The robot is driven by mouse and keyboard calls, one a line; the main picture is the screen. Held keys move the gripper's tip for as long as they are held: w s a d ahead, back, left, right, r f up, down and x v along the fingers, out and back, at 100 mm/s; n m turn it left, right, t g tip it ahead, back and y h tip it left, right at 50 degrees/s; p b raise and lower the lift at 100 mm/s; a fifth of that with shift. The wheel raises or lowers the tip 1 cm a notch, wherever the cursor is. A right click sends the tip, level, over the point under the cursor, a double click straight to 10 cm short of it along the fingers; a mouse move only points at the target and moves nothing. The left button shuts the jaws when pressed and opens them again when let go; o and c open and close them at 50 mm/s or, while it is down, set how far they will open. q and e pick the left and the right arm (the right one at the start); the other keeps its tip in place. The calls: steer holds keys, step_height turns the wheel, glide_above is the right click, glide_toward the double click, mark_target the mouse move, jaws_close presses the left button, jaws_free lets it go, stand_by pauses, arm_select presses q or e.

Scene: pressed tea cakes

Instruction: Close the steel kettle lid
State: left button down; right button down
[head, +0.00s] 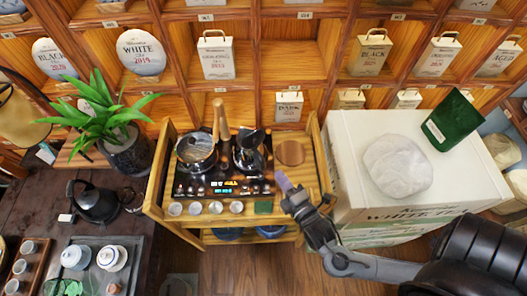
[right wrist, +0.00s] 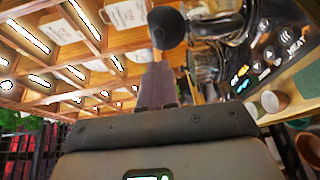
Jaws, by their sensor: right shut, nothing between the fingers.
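The steel kettle (head: 250,158) stands on the dark heating unit (head: 215,188) on the wooden cart. A dark piece, which looks like its raised lid (head: 252,139), tilts up over its top. In the right wrist view, shiny metal, likely the kettle (right wrist: 230,42), shows at upper right. A round black part (right wrist: 167,27) lies just beyond my fingertips there; I cannot tell if it is the lid's knob. My right gripper (head: 283,181) is shut and empty, to the lower right of the kettle and apart from it. Its fingers also show in the right wrist view (right wrist: 157,70). My left gripper is not in view.
A pot (head: 196,153) with a wooden handle stands left of the kettle. Several small cups (head: 195,208) line the cart's front. A round wooden coaster (head: 290,153) lies to the right. A white crate (head: 345,150) stands beside the cart, and a plant (head: 125,150) at left.

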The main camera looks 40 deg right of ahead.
mark_target(257, 143)
steer(key=x, duration=1.3)
steer(key=shift+r+p, duration=0.15)
steer(key=shift+p, duration=0.25)
